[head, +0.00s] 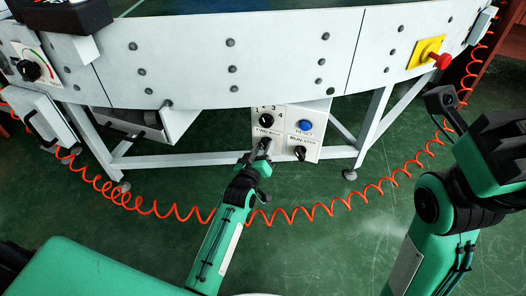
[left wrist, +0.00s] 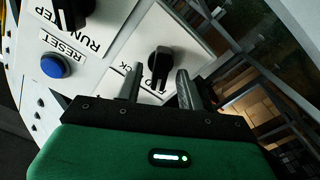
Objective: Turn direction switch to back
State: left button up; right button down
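The direction switch is a black rotary knob on the white control panel, under a partly hidden label that seems to read FWD BACK. It shows in the left wrist view (left wrist: 162,62), its handle between the two finger lines. In the head view my left gripper (head: 264,150) is at the panel's lower left and mostly covers the knob. In the left wrist view my left gripper (left wrist: 158,82) is open, with a gap on each side of the handle; I cannot tell whether it touches. My right gripper (head: 468,120) is at the right edge, away from the panel, its fingers unclear.
A blue RESET button (head: 305,125), a RUN STEP knob (head: 299,153) and a numbered knob (head: 266,119) share the panel. The white curved conveyor (head: 190,60) is above. A red emergency button (head: 441,61) is at right. An orange coiled hose (head: 330,207) hangs below the panel.

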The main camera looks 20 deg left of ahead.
pick_arm(q)
jog(key=shift+w, duration=0.1)
jog(key=shift+c, duration=0.2)
grip_shut()
